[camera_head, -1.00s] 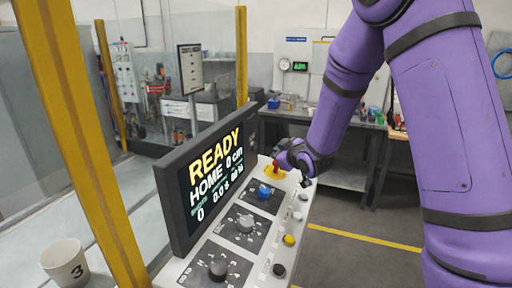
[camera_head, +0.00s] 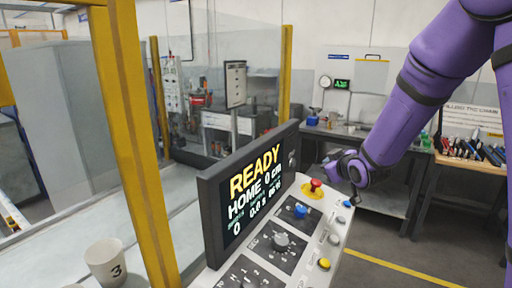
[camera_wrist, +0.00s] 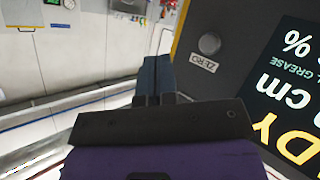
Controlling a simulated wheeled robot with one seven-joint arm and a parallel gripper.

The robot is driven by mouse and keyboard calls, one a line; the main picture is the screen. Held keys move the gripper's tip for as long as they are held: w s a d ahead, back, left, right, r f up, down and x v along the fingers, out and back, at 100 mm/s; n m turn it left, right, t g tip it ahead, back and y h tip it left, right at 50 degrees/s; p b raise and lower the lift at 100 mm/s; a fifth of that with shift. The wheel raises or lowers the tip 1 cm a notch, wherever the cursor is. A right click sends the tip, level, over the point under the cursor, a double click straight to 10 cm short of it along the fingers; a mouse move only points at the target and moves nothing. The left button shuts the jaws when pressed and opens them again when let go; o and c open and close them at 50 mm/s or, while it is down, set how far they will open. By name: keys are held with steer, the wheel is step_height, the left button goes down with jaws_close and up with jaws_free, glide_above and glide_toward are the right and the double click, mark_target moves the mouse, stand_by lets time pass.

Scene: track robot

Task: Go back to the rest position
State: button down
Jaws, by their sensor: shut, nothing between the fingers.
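My gripper (camera_head: 332,166) is at the far end of the control console (camera_head: 228,272), close to the right of the red mushroom button (camera_head: 315,185) on its yellow base. In the wrist view its two dark blue fingers (camera_wrist: 154,75) are together and hold nothing. The console screen (camera_head: 252,190) reads "READY" and "HOME 0 cm"; its edge and part of the text also show at the right in the wrist view (camera_wrist: 285,90). My purple arm reaches in from the upper right.
The panel carries a blue knob (camera_head: 300,211), a grey dial (camera_head: 281,242) and a yellow button (camera_head: 324,264). A yellow post (camera_head: 135,130) and a cup marked 3 (camera_head: 106,262) stand at left. A workbench (camera_head: 380,150) is behind; open floor lies right.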

steer(key=s+d+r+m+g+h, duration=0.2)
steer(key=s+d+r+m, duration=0.1)
steer(key=s+r, duration=0.45)
steer(key=s+r+m+g, duration=0.2)
steer(key=s+r+g, duration=0.1)
steer(key=s, duration=1.2)
steer(key=s+d+r+m+g, duration=0.1)
steer(key=s+r+m+g, duration=0.1)
steer(key=s, duration=1.3)
steer(key=shift+r+g, duration=0.5)
steer(key=shift+r, duration=0.1)
